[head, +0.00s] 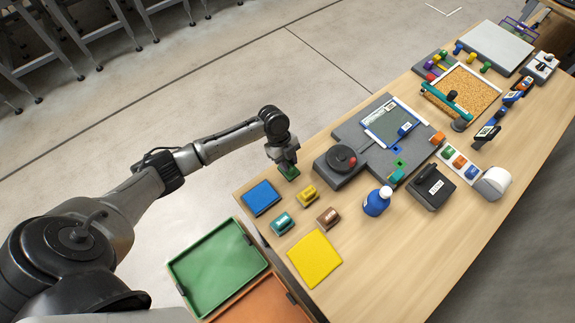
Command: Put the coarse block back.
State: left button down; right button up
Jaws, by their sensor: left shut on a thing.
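My left gripper (287,167) is shut on a small green block (291,174), at or just above the wooden table (360,255) near its left edge. I cannot tell whether the block touches the table. The gripper covers its upper part. No label marks which block is the coarse one. A yellow block (307,196), a teal block (282,222) and a brown block (328,217) stand close by. A blue pad (261,197) lies left of them and a yellow pad (314,258) nearer me. My right gripper is not in view.
A dark grey station with a round knob (341,158) stands right of the gripper. A blue bottle (377,201) and a black device (431,187) stand further right. A green tray (217,265) and an orange tray (258,302) lie beside the table's left end.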

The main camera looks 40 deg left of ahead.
pick_arm(q)
jog(key=shift+d+f, duration=0.1)
jog(key=shift+f, duration=1.6)
jog(key=shift+f, duration=0.1)
jog(key=c, duration=0.9)
grip_release()
jog(key=shift+o, duration=0.2)
